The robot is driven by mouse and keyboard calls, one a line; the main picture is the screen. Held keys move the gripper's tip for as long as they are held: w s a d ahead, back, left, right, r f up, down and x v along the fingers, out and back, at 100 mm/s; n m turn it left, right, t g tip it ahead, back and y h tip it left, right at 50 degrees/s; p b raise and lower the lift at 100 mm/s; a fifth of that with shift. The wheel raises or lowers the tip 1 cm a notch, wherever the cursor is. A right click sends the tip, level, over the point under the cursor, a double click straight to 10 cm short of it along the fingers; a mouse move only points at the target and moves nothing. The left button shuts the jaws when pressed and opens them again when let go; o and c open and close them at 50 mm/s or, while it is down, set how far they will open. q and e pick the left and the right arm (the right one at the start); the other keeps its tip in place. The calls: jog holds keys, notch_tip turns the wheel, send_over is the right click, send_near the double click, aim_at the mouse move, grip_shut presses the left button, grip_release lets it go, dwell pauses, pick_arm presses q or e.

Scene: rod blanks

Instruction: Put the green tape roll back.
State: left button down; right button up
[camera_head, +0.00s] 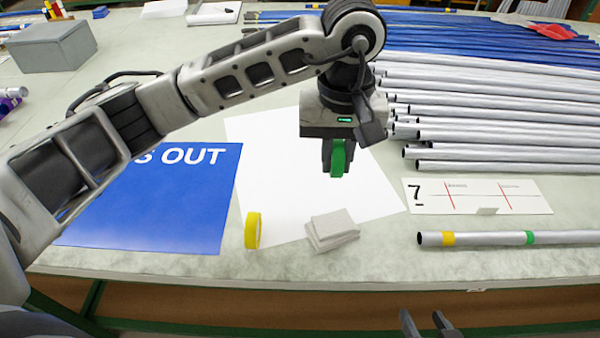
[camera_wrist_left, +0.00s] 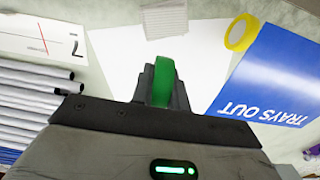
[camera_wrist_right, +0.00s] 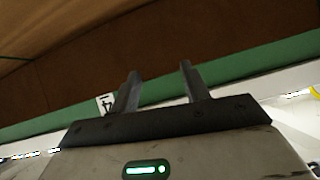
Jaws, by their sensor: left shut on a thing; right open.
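The green tape roll (camera_head: 338,160) is held in my left gripper (camera_head: 336,170), above the white sheet (camera_head: 270,140) in the middle of the table. It also shows between the fingers in the left wrist view (camera_wrist_left: 163,82). My left gripper is shut on it. My right gripper (camera_head: 427,322) is open and empty, low in front of the table's front edge; its two spread fingers show in the right wrist view (camera_wrist_right: 158,88). A yellow tape roll (camera_head: 253,230) stands on edge by the white sheet's left side; the left wrist view shows it too (camera_wrist_left: 240,33).
A blue mat (camera_head: 170,205) with white lettering lies left. A small stack of white cards (camera_head: 333,230) sits in front. Right are metal tubes (camera_head: 480,115), a card marked 7 (camera_head: 530,195), and a tube banded yellow and green (camera_head: 485,238). A grey box (camera_head: 52,45) stands far left.

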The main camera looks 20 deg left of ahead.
pick_arm(q)
send_over(300, 187)
jog(key=d, duration=0.1)
jog(key=f, duration=0.4)
jog(key=f+p, duration=0.1)
jog(key=f, duration=0.1)
jog(key=shift+s, duration=0.3)
jog(key=shift+w+a+f, duration=0.2)
jog(key=shift+a+f, duration=0.15)
jog(key=shift+f, duration=0.2)
notch_tip(300, 187, down, 3)
jog(key=shift+w+a+f+p, duration=0.1)
jog(key=shift+a+p, duration=0.05)
jog(key=shift+p, duration=0.3)
jog(key=shift+f, duration=0.1)
pick_arm(e)
jog(key=shift+d+r, duration=0.1)
jog(key=shift+d, duration=0.15)
pick_arm(q)
jog(key=shift+f, duration=0.1)
pick_arm(e)
jog(key=shift+n, duration=0.3)
pick_arm(q)
jog(key=shift+f+b, duration=0.2)
jog(key=shift+b, duration=0.2)
jog(key=c, duration=1.4)
grip_release()
jog(key=shift+r, duration=0.1)
jog(key=shift+c, duration=0.2)
jog(key=shift+o, duration=0.4)
